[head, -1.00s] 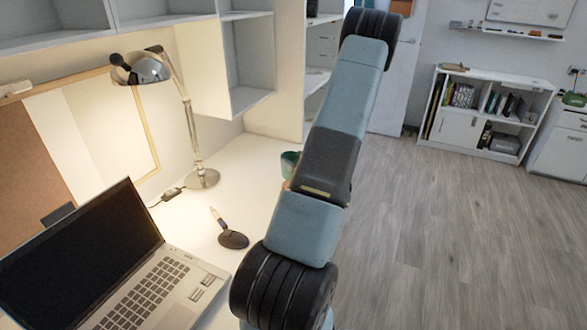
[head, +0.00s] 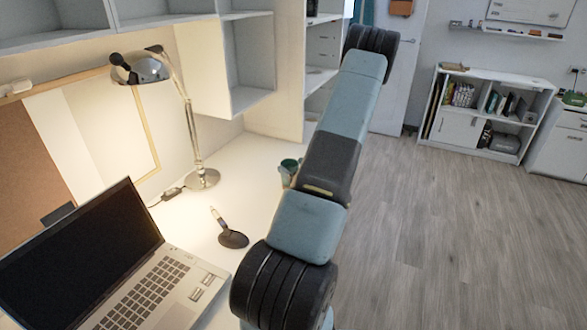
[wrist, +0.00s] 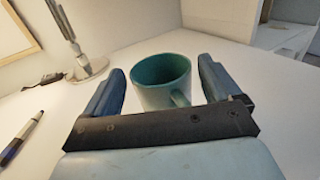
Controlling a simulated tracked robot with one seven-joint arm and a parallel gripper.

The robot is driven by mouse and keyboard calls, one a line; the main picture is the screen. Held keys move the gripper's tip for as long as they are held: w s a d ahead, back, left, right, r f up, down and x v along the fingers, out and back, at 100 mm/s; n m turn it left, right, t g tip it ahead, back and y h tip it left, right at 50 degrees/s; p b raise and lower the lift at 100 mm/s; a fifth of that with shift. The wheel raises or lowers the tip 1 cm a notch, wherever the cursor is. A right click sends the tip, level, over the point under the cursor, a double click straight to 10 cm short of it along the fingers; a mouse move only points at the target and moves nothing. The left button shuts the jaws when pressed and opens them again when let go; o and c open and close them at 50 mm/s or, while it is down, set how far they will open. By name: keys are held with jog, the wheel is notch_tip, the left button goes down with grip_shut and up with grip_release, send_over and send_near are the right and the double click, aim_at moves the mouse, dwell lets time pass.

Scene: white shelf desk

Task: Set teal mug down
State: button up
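The teal mug (wrist: 163,84) stands upright on the white desk (wrist: 225,110) in the wrist view, teal inside and paler outside, its handle turned toward me and to the right. My gripper (wrist: 162,66) is open, with one blue finger on each side of the mug. Gaps show between the mug and both fingers. In the head view the mug (head: 289,166) shows just left of my arm, which hides part of it. My gripper is hidden behind the arm there.
A lit desk lamp (head: 203,179) stands left of the mug. A dark oval object with a pen (head: 216,214) and an open laptop (head: 150,287) lie nearer. The desk around the mug is clear. Shelf units (head: 250,100) rise behind it.

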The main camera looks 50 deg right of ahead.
jog(key=shift+o, duration=0.3)
jog(key=shift+r, duration=0.1)
jog(key=v, duration=1.2)
jog(key=w+a+r+n+g+y, duration=0.2)
jog(key=w+a+r+n+y, duration=0.75)
jog(key=a, duration=0.25)
jog(key=w+a+r+n+g+y, duration=0.1)
jog(key=a+r+n+g+y, duration=0.3)
jog(key=a, duration=0.4)
jog(key=a+r+n+g+y, duration=0.2)
jog(key=a+r+n+g, duration=0.15)
jog(key=a+n, duration=0.3)
jog(key=s+a+r+n+g+h, duration=0.2)
jog(key=s+a+r+n+g, duration=0.15)
jog(key=a, duration=0.25)
jog(key=s+a+r+n+g+h, duration=0.2)
jog(key=a+r+n+g+h, duration=0.1)
jog(key=a+n, duration=0.3)
jog(key=s+a+r+n+t+h, duration=0.4)
jog(key=s+r+n+h, duration=0.2)
jog(key=s+r+n, duration=0.2)
jog(key=shift+r+n+h, duration=0.35)
jog(key=shift+r+n, duration=0.1)
jog(key=shift+r, duration=0.9)
